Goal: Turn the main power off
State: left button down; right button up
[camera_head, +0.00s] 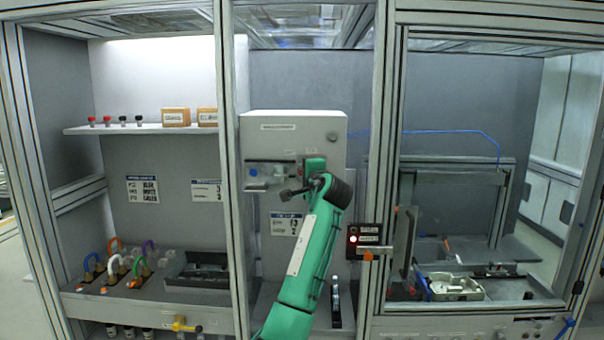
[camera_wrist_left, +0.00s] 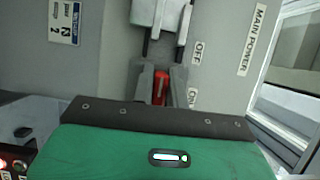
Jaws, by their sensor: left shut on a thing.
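The main power switch has a red handle, seen in the left wrist view (camera_wrist_left: 160,88). It is mounted on a grey cabinet (camera_head: 295,125) in the middle bay. The cabinet carries a MAIN POWER label (camera_wrist_left: 251,40), an OFF label (camera_wrist_left: 197,53) and an ON label (camera_wrist_left: 192,98). The handle lies level with the ON label in that picture. In the head view my green left arm largely hides the handle. My right gripper is not in view.
A small box with a lit red lamp (camera_head: 366,240) stands right of my arm, beside the frame post (camera_head: 382,150). The left bay has a shelf (camera_head: 140,129), colored hooked items and a dark tray (camera_head: 197,281). The right bay holds a pale tray (camera_head: 455,296).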

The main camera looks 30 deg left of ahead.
pick_arm(q)
jog(key=shift+w+d+f, duration=0.15)
jog(key=shift+d, duration=0.05)
jog(key=c, duration=1.5)
grip_release()
jog(key=shift+o, duration=0.5)
jog(key=shift+w+d, duration=0.15)
jog(key=shift+w, duration=0.05)
jog(key=shift+s, duration=0.1)
jog(key=b+v, duration=0.4)
jog(key=v, duration=0.9)
jog(key=shift+s+d+b, duration=0.2)
jog(key=shift+s+b, duration=0.1)
